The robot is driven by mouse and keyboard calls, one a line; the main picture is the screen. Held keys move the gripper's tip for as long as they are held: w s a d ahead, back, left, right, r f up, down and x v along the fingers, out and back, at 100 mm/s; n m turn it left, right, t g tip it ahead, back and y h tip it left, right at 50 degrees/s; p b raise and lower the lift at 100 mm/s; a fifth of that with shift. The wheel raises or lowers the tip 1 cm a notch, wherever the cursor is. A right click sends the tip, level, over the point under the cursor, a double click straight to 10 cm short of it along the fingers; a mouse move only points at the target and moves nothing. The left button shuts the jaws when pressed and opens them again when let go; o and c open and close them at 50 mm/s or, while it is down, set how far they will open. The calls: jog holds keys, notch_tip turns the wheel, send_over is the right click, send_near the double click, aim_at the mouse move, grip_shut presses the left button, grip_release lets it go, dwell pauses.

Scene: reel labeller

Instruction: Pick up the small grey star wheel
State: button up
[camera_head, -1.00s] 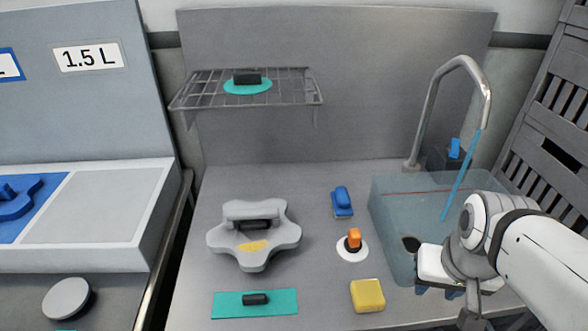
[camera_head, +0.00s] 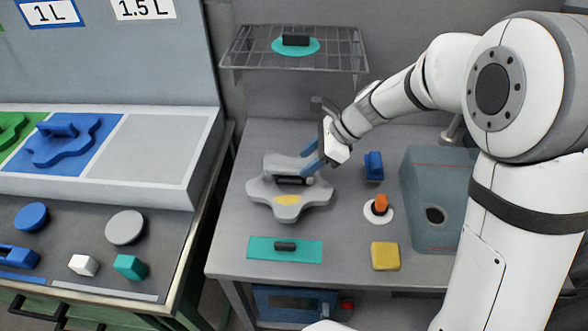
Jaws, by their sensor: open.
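The grey star wheel (camera_head: 262,191) lies flat on the grey metal worktop, left of the middle of the view. It has rounded lobes, a raised grey bridge handle with a dark grip, and a yellow patch on its front part. My gripper (camera_head: 306,160) reaches in from the right, its blue fingers apart at the right end of the wheel's handle. The fingers overlap the handle's end in the picture; I cannot tell whether they touch it. Nothing is held.
A blue brush (camera_head: 373,166), a white disc with an orange knob (camera_head: 380,206) and a yellow sponge (camera_head: 385,256) stand right of the wheel. A teal plate (camera_head: 262,249) lies in front. A wire shelf (camera_head: 345,60) hangs above. A sink basin (camera_head: 425,180) is at right.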

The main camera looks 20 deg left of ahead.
aim_at(290, 167)
jog(key=shift+m, duration=0.3)
jog(key=x, duration=0.6)
jog(key=a+p+x, duration=0.1)
jog(key=x, duration=0.1)
jog(key=shift+w+a, duration=0.2)
jog(key=shift+w, duration=0.1)
jog(key=shift+c, duration=0.2)
grip_shut()
